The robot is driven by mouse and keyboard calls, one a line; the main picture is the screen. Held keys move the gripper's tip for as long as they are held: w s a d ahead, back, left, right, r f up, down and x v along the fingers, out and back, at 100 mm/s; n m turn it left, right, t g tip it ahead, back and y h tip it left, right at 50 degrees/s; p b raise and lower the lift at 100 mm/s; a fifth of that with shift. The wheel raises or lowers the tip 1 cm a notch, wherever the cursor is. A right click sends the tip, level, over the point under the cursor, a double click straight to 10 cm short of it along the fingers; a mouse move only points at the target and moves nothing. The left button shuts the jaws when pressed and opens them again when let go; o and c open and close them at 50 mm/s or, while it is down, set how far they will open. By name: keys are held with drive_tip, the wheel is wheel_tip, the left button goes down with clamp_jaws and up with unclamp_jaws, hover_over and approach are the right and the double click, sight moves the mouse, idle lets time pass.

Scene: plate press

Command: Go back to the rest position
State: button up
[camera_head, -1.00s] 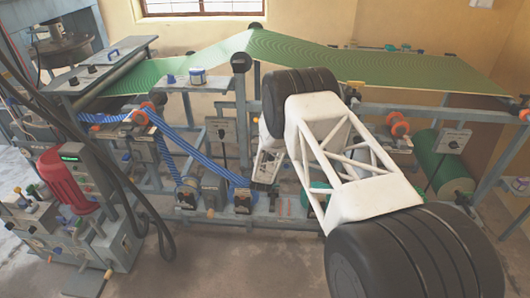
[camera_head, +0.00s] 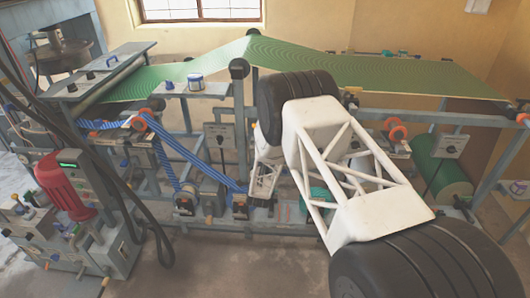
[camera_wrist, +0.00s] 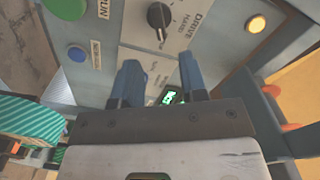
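Past the fingertips is a grey panel (camera_wrist: 135,25) with a black knob (camera_wrist: 159,16) marked DRIVE, and a small lit green display (camera_wrist: 170,96) shows between the fingers. The fingers look apart from the knob. In the head view my white arm reaches over the right part of the press frame, and the fingertips cannot be made out there.
A green patterned web (camera_head: 310,60) runs over the top of the press. A blue striped band (camera_head: 165,150) and several rollers sit below it. A red motor (camera_head: 62,182) stands at left, with dark cables (camera_head: 110,190) beside it. The floor in front (camera_head: 230,268) is clear.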

drive_tip(key=s+a+r+n+g+y, duration=0.2)
drive_tip(key=s+a+r+g, duration=0.15)
drive_tip(key=a+r, duration=0.3)
drive_tip(key=s+a+r+n+g+y, duration=0.2)
drive_tip(key=s+a+r, duration=0.25)
drive_tip(key=r, duration=0.35)
drive_tip(key=s+d+r+n+g+h, duration=0.2)
drive_tip(key=s+d+r+n+g, duration=0.3)
drive_tip(key=s+d+r, duration=1.6)
drive_tip(key=s+d+r+n+g, duration=0.1)
drive_tip(key=s+d, duration=0.4)
drive_tip(key=s, duration=0.5)
drive_tip(key=s+d+r+n+g+h, duration=0.1)
drive_tip(key=s+d+r+g, duration=0.1)
drive_tip(key=s+d, duration=0.4)
drive_tip(key=s+d+r+n+g+h, duration=0.1)
drive_tip(key=s+d, duration=0.4)
drive_tip(key=s, duration=0.9)
wheel_tip(320, 180, up, 2)
drive_tip(key=shift+s+d+r+g, duration=0.25)
drive_tip(key=shift+s+d+g, duration=0.1)
drive_tip(key=shift+d+g, duration=0.1)
